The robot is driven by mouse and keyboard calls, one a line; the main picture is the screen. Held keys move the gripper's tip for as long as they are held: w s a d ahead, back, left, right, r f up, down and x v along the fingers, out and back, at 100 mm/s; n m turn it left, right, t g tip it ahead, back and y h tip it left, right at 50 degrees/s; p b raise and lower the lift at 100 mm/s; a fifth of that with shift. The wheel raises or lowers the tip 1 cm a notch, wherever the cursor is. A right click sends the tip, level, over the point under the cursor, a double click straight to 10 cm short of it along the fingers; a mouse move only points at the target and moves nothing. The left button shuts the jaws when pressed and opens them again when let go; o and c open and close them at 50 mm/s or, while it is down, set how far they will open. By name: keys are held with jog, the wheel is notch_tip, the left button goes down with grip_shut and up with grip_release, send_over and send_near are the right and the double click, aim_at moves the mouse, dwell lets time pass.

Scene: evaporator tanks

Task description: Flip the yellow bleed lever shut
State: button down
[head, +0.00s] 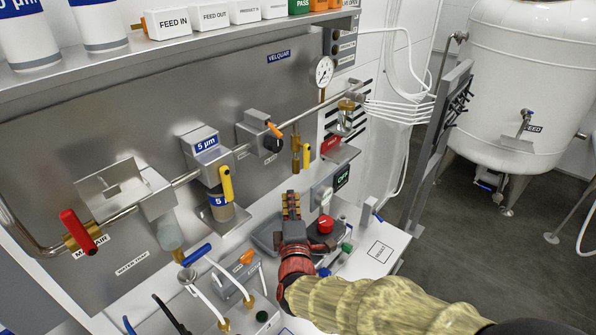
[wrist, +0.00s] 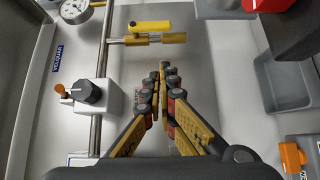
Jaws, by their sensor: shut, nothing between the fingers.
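A small yellow lever (head: 307,149) sits on a brass valve (head: 296,154) that hangs below the pipe near the pressure gauge. In the wrist view the yellow lever (wrist: 152,26) lies parallel to the brass valve body (wrist: 155,39), beyond my fingertips. My gripper (head: 291,197) is below the valve in the head view, apart from it. In the wrist view my gripper (wrist: 160,72) is shut with nothing between its fingers. Another, larger yellow lever (head: 226,183) is on the 5 µm filter, left of my gripper.
The round gauge (head: 323,72) and horizontal pipe (head: 215,165) are above the valve. A black knob block (head: 260,135) is to its left. A grey bin (wrist: 285,80) and a box with a red button (head: 325,224) are near my gripper. The space between fingertips and lever looks clear.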

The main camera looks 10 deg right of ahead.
aim_at(306, 157)
jog(key=shift+w+d+b, duration=0.65)
jog(key=shift+w+d, duration=0.15)
jog(key=shift+w, duration=1.15)
jog(key=shift+w+d+b, duration=0.6)
jog(key=shift+w+d, duration=0.2)
jog(key=shift+w, duration=1.2)
jog(key=shift+w+d+b, duration=0.65)
jog(key=shift+w+d, duration=0.15)
jog(key=shift+w, duration=1.15)
jog(key=shift+f, duration=0.1)
jog(key=shift+w+f, duration=0.15)
jog(key=shift+d+b, duration=0.15)
jog(key=shift+b, duration=0.2)
jog(key=shift+n+t, duration=0.4)
